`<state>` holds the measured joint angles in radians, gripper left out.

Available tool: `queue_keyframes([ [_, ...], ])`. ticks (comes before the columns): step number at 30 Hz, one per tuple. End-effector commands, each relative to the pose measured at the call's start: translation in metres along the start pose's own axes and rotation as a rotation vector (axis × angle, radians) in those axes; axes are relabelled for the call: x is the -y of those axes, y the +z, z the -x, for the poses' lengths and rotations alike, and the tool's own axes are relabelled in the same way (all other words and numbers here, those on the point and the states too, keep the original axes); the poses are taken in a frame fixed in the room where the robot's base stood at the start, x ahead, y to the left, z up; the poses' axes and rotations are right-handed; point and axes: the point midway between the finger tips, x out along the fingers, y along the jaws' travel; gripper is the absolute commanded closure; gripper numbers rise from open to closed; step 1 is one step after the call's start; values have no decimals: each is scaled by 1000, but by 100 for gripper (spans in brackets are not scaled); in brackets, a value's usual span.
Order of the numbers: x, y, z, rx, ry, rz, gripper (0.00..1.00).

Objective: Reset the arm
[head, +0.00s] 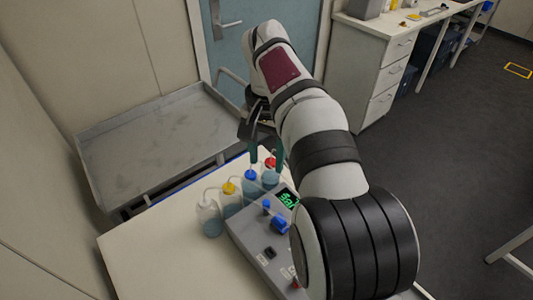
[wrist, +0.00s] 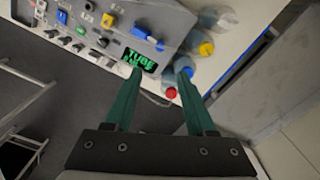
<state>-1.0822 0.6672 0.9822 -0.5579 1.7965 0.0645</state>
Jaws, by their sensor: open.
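My gripper (head: 267,158) is over the far end of the white bench, with its two green fingers pointing down near the bottles. In the wrist view my gripper (wrist: 158,78) has its fingers spread apart with nothing held between them. A red-capped bottle (head: 270,177) is close below the fingers; its red cap (wrist: 171,92) shows between them in the wrist view. I cannot tell whether a finger touches it. My arm stretches across the right of the bench in the head view and hides part of it.
A grey control box (head: 255,240) with a green display, knobs and buttons stands beside the bottles. Blue-capped (head: 250,187), yellow-capped (head: 230,198) and pale-capped (head: 210,219) bottles with tubes line its left side. A grey metal cart (head: 150,140) stands behind; drawers (head: 385,80) are at right.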

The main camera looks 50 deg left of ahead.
Motion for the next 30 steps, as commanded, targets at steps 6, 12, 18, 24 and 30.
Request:
queue_keyframes([
  [6, 0, 0, 7, 1, 0, 0, 44],
  [12, 0, 0, 6, 1, 0, 0, 44],
  [18, -36, -3, 16, 5, -6, -56, 44],
  [24, -219, 54, 42, 30, -55, -386, 44],
  [30, -314, 201, 2, 29, -126, -762, 44],
])
